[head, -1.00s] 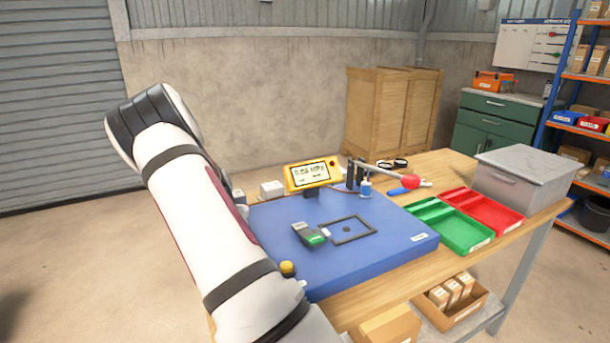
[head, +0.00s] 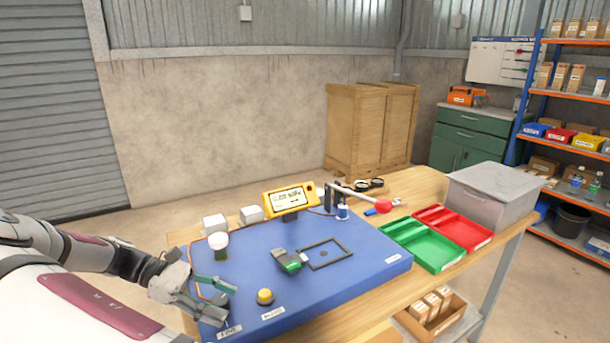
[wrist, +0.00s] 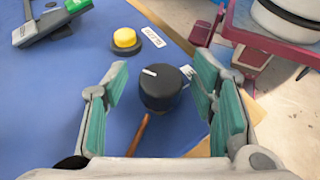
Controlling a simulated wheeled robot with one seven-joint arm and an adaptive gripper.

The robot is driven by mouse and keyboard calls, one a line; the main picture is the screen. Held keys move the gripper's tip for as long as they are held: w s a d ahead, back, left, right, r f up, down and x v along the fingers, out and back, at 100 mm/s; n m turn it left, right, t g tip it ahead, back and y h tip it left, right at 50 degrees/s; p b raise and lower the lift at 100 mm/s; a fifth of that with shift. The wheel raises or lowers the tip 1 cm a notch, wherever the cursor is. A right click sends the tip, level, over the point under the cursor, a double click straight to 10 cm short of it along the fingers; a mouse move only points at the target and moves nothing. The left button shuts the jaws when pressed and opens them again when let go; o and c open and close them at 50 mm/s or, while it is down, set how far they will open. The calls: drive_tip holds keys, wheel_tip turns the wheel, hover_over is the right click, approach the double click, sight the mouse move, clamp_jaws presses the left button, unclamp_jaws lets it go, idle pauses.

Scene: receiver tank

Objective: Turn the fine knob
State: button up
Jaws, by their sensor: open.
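The fine knob (wrist: 160,88) is a black round knob with a white pointer line, seen in the wrist view. My gripper (wrist: 163,78) is open there, with teal pads on the left and right of the knob and gaps on both sides. In the head view my gripper (head: 217,297) is at the front left of the blue panel (head: 350,233), above a white label. It largely hides the knob there. Whether the fingertips are down to the knob's height I cannot tell.
A yellow button (head: 265,297) is right of the gripper. A white-capped fitting (head: 218,244) stands behind it. A yellow gauge display (head: 290,198) and a grey-green device (head: 287,261) are farther off. A green tray (head: 432,258) and red tray (head: 455,228) lie at right.

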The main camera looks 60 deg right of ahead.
drive_tip(key=n+t+h+p, duration=0.1)
drive_tip(key=n+h, duration=0.1)
drive_tip(key=n+t+h+p, duration=0.1)
drive_tip(key=n+h, duration=0.1)
drive_tip(key=shift+s+a+r+p, duration=0.1)
drive_tip(key=shift+s+r+p, duration=0.05)
drive_tip(key=shift+p, duration=0.25)
drive_tip(key=n+t+h+p, duration=0.2)
drive_tip(key=n+t, duration=0.1)
drive_tip(key=shift+n+t+h, duration=0.3)
drive_tip(key=shift+h, duration=0.1)
drive_tip(key=n+t+h, duration=0.1)
drive_tip(key=n+t, duration=0.2)
drive_tip(key=shift+t+h, duration=0.3)
drive_tip(key=shift+t, duration=0.1)
drive_tip(key=n+t, duration=0.3)
drive_tip(key=shift+n+t, duration=0.3)
drive_tip(key=shift+s+n+t+p, duration=0.15)
drive_tip(key=shift+n+t+p, duration=0.9)
drive_tip(key=shift+t, duration=0.25)
drive_tip(key=shift+n+t+p, duration=0.3)
drive_tip(key=shift+n+p, duration=0.1)
drive_tip(key=shift+n, duration=0.05)
drive_tip(key=shift+n+t+p, duration=0.3)
drive_tip(key=shift+t+p, duration=0.2)
drive_tip(key=shift+p, duration=0.05)
